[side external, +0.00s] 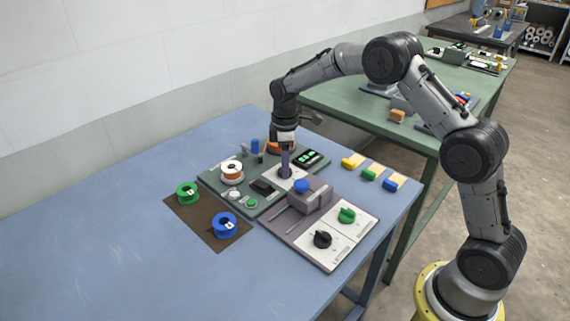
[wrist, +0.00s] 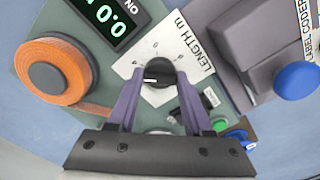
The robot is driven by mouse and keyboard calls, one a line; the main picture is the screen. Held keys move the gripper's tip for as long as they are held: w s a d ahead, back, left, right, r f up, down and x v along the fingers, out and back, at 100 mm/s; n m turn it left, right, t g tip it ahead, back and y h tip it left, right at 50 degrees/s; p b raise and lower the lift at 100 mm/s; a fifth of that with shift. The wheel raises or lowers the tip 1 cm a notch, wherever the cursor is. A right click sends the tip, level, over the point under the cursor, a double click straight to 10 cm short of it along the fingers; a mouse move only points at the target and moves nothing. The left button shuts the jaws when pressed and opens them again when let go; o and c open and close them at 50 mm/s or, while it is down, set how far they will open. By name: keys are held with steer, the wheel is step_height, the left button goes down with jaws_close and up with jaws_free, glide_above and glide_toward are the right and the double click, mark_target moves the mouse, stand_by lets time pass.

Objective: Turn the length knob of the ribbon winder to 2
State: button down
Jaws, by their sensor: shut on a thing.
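The length knob (wrist: 158,88) is a round black knob with a white pointer mark. It sits on a white plate (wrist: 128,67) lettered "LENGTH m" on the ribbon winder (side external: 262,211), a dark green panel. In the wrist view my gripper (wrist: 158,90) has its two purple fingers on either side of the knob, shut on it. The dial numbers are too small to read. In the side external view my gripper (side external: 285,165) points down over the white plate and hides the knob. The winder's display (wrist: 108,14) reads 0.0.
An orange ribbon spool (wrist: 62,72) is beside the knob. The grey label coder (side external: 312,196) with a blue ball top stands close on the other side. Green (side external: 187,193) and blue (side external: 224,225) spools lie on a brown mat. The table's left part is clear.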

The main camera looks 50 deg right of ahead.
steer(key=n, duration=0.4)
steer(key=shift+r+n, duration=0.1)
steer(key=shift+n, duration=2.2)
steer(key=shift+c, duration=1.6)
jaws_free()
step_height(320, 180, up, 14)
